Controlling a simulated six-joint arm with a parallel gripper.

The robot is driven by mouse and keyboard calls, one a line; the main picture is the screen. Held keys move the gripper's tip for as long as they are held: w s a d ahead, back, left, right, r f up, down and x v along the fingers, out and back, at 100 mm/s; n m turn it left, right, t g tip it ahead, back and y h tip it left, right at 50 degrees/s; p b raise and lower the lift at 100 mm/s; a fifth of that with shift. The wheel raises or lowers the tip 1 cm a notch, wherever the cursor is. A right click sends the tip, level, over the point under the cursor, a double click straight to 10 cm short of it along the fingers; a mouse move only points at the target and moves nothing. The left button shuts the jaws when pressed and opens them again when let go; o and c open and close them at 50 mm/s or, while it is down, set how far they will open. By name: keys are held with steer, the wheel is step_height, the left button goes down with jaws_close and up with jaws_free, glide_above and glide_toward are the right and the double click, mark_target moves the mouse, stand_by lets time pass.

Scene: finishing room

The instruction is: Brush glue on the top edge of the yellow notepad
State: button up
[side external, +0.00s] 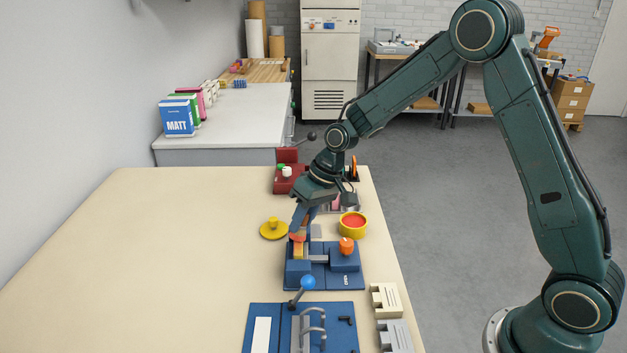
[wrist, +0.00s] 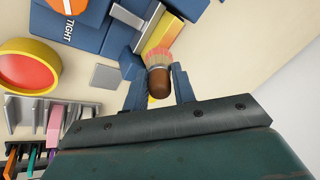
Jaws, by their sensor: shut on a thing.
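My gripper (side external: 303,218) is shut on a brush (wrist: 158,80) with a brown handle and pinkish-red bristles. In the side view the bristle end (side external: 298,237) is at the top of the yellow notepad (side external: 298,251); I cannot tell whether it touches. The notepad stands in a blue clamping jig (side external: 344,265) with an orange knob. In the wrist view the notepad (wrist: 166,30) shows partly behind the bristles. A yellow pot (side external: 353,229) with red contents, likely the glue, stands right of the gripper; it also shows in the wrist view (wrist: 55,66).
A yellow lid (side external: 273,231) lies left of the gripper. A blue fixture with a blue-knobbed lever (side external: 262,335) sits in front. A red lever device (side external: 286,180) and a rack (wrist: 30,110) with tools are behind. The table's left part (side external: 150,260) is clear.

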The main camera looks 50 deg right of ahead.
steer(key=shift+w+d, duration=0.65)
steer(key=shift+d, duration=0.05)
steer(key=shift+s+a, duration=3)
step_height(320, 180, up, 8)
steer(key=shift+w+d, duration=0.1)
